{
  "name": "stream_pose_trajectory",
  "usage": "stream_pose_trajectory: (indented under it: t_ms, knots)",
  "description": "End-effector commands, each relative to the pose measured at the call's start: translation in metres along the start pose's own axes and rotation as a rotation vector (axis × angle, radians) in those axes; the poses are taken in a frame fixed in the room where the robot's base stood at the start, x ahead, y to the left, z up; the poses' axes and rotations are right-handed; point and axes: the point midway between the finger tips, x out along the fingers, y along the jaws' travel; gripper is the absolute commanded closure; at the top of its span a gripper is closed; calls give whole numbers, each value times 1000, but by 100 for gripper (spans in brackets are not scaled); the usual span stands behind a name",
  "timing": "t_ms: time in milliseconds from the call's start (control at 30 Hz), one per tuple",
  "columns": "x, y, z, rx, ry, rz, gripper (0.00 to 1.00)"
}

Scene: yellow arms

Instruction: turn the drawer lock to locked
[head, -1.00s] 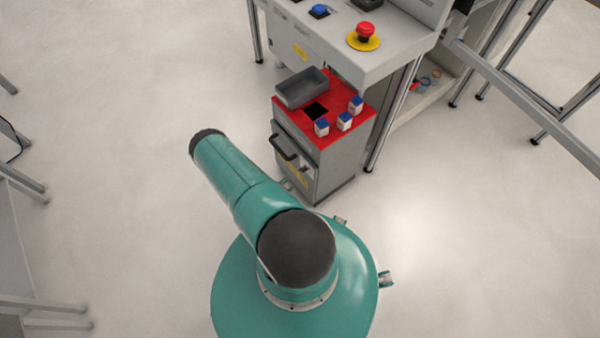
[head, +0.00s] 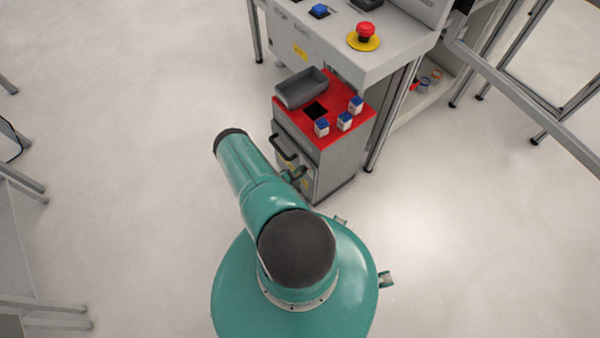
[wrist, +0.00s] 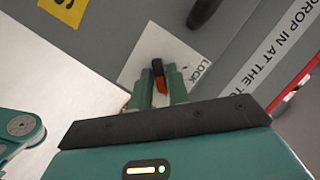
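The lock is hidden there.
The cabinet's red top (head: 340,112) carries a grey tray (head: 302,88) and three small blue-and-white boxes (head: 344,121). A workbench (head: 400,50) with a red emergency button (head: 365,32) stands behind.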

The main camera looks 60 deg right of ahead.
Motion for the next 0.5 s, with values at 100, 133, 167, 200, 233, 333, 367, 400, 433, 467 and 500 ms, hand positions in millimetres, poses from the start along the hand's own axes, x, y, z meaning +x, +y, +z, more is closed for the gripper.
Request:
stream_pose_trajectory:
  t_ms: [100,133,167,200,233,333,367,400,433,467,500]
  knots:
    - [0,0,0,0,0,0,100]
    - [0,0,0,0,0,0,100]
    - [0,0,0,0,0,0,100]
    - [0,0,0,0,0,0,100]
    - [0,0,0,0,0,0,100]
    - [0,0,0,-5,0,2,100]
    - [0,-1,0,-8,0,3,100]
    - [0,-1,0,-14,1,6,100]
    - [0,-1,0,-20,1,8,100]
    - [0,-1,0,-28,1,11,100]
    - [0,-1,0,-38,1,16,100]
